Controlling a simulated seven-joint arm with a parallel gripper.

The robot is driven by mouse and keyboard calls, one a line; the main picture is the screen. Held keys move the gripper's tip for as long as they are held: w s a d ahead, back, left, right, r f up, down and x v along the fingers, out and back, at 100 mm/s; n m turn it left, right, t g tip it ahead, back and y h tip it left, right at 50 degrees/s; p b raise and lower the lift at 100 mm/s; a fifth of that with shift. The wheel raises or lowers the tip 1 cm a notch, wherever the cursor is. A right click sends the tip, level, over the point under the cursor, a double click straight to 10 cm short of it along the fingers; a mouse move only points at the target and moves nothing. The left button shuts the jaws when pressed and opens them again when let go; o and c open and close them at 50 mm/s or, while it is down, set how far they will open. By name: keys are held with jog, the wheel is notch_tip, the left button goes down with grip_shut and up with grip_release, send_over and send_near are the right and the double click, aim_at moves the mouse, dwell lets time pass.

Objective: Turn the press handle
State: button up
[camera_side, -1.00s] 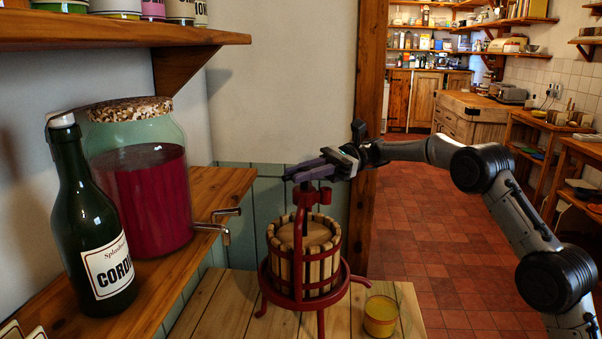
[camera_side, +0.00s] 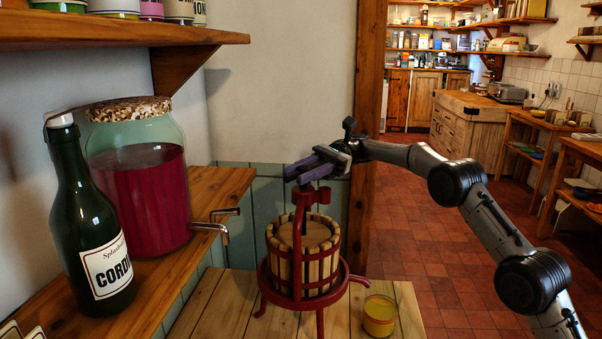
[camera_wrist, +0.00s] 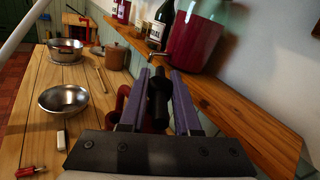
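The press (camera_side: 332,262) is a slatted wooden basket in a red metal frame, upright on a pale wooden table. Its red crank (camera_side: 325,197) is at the top, just under my gripper (camera_side: 298,175). In the wrist view, the dark upright press handle (camera_wrist: 158,97) stands between the two purple fingers of my gripper (camera_wrist: 159,74). The fingers are apart, one on each side of the handle. I cannot tell whether both touch it. In the side view the fingers hide the handle.
A yellow glass (camera_side: 380,316) stands on the table (camera_side: 210,310) right of the press. A green bottle (camera_side: 88,215) and a large jar (camera_side: 140,185) stand on the shelf at left; a metal tap (camera_side: 222,230) juts toward the press. The wrist view shows a steel bowl (camera_wrist: 64,99).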

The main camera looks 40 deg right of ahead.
jog(key=shift+o, duration=0.8)
jog(key=shift+m+t, duration=0.3)
jog(key=shift+t, duration=0.2)
